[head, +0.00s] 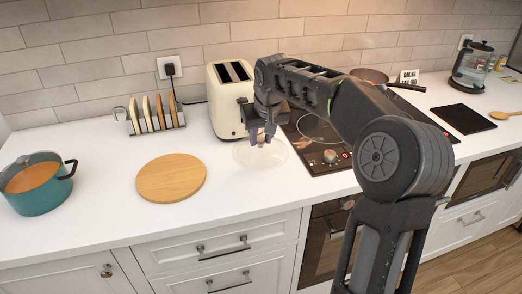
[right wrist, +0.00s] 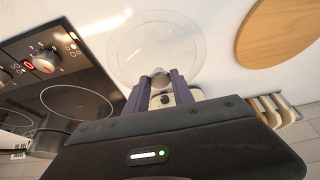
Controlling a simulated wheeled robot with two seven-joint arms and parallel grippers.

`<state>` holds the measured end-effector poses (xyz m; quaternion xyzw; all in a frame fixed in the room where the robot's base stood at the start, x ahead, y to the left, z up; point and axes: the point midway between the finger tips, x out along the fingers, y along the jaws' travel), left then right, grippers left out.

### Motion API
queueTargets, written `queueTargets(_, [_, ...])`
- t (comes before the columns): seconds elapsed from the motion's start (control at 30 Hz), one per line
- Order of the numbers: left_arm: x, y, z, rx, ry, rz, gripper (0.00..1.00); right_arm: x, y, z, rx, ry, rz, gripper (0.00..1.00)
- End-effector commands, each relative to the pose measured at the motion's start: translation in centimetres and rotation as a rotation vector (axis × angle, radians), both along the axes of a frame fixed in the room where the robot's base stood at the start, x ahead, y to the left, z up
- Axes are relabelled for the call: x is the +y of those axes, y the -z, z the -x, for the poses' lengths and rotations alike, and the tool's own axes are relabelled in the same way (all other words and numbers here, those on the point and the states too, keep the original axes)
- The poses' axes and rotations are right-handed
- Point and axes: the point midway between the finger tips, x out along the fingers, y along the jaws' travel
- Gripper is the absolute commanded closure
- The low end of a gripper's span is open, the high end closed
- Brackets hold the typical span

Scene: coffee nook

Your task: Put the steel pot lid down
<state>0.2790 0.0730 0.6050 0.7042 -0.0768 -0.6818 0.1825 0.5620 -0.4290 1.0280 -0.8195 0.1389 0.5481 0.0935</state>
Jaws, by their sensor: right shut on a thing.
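The pot lid (head: 245,157) is a clear, round glass disc with a small pale knob. It is over the white counter between the wooden board and the cooktop, in front of the toaster. My right gripper (head: 262,138) points down and is shut on the lid's knob. In the right wrist view, the lid (right wrist: 135,45) extends past the fingertips (right wrist: 162,98), with the knob between them. I cannot tell whether the rim touches the counter. My left gripper is not in view.
A round wooden board (head: 171,178) lies left of the lid, and a teal pot (head: 40,190) stands at far left. A cream toaster (head: 226,108) and a toast rack (head: 156,124) are behind. The black cooktop (head: 318,148) is right. Counter between pot and board is bare.

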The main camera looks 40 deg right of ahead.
Motion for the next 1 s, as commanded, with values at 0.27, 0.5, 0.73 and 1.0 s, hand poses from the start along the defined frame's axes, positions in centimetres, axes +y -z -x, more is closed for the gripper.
queueTargets(0.27, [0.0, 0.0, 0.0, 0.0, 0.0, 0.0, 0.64, 0.0, 0.2, -0.1, -0.003, 0.0, 0.001, 1.0])
queueTargets(0.5, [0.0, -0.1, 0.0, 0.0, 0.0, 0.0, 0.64, 0.0, 2.4, 0.0, 0.002, -0.001, 0.001, 1.0])
queueTargets(0.73, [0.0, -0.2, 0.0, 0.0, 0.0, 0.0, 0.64, 0.0, 4.0, 0.0, -0.002, 0.001, 0.0, 1.0])
queueTargets(1.0, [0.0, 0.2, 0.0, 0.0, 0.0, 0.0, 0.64, 0.0, 4.3, 0.0, -0.002, 0.0, 0.001, 1.0])
